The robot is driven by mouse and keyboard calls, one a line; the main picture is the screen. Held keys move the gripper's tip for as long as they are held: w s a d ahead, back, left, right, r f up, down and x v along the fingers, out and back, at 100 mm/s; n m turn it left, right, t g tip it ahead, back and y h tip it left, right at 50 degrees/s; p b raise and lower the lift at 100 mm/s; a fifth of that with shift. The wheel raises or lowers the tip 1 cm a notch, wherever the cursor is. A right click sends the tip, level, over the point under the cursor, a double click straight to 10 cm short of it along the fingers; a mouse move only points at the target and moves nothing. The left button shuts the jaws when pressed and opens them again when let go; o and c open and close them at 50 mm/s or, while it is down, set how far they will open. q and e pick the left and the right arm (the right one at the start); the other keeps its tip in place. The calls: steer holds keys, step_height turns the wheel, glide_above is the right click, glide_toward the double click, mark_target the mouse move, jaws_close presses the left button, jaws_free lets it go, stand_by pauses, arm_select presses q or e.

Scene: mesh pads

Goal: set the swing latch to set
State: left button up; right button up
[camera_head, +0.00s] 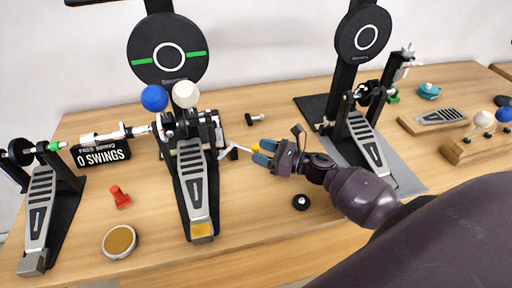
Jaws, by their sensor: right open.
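A double pedal (192,180) stands under a round black mesh pad (168,47) with a green stripe, left of the middle. A small white lever (236,149) with a yellow tip (255,149) sticks out from the right side of this pedal; it looks like the swing latch. My right gripper (264,152) comes in from the right with blue fingertips, open, right at the yellow tip. I cannot tell whether the fingers touch the tip. The latch's set position is not marked where I can see it. My left gripper is out of view.
A black sign (101,152) reads "0 SWINGS". A slave pedal (40,215) stands at far left, with a rod to the double pedal. A red piece (120,197), a round tin (119,241) and a black knob (301,202) lie on the wooden table (255,222). Another pedal (365,150) stands right.

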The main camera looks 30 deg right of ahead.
steer(key=shift+x, duration=1.2)
jaws_close()
